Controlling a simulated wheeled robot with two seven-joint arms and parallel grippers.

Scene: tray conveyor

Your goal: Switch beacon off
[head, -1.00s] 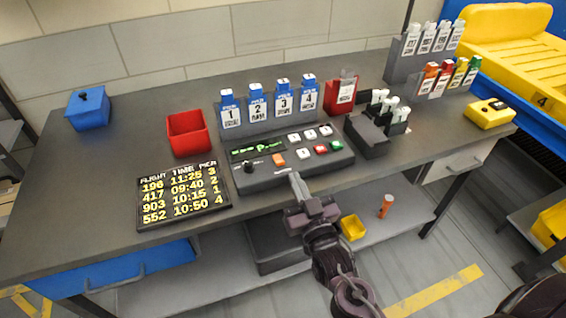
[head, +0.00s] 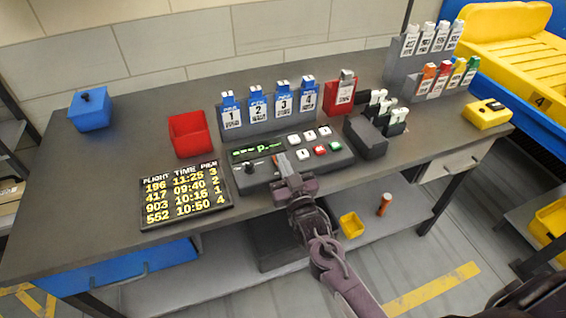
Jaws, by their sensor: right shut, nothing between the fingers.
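The dark control panel (head: 335,171) lies on the grey table near its front edge. It has a green-lit display (head: 256,150), a black knob (head: 249,169) and several white, red and green buttons. My right gripper (head: 282,163) is shut and empty. Its tip is over the panel, where the orange switch sits, and hides most of that switch. I cannot tell whether the tip touches it, or which way the switch is set. No beacon lamp can be made out. My left gripper is not in view.
Behind the panel stand blue numbered tags (head: 256,107) and a red tag holder (head: 341,96). A black holder (head: 366,138) is at its right, a flight board (head: 185,195) at its left. A red bin (head: 190,134) and blue box (head: 90,112) stand farther left.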

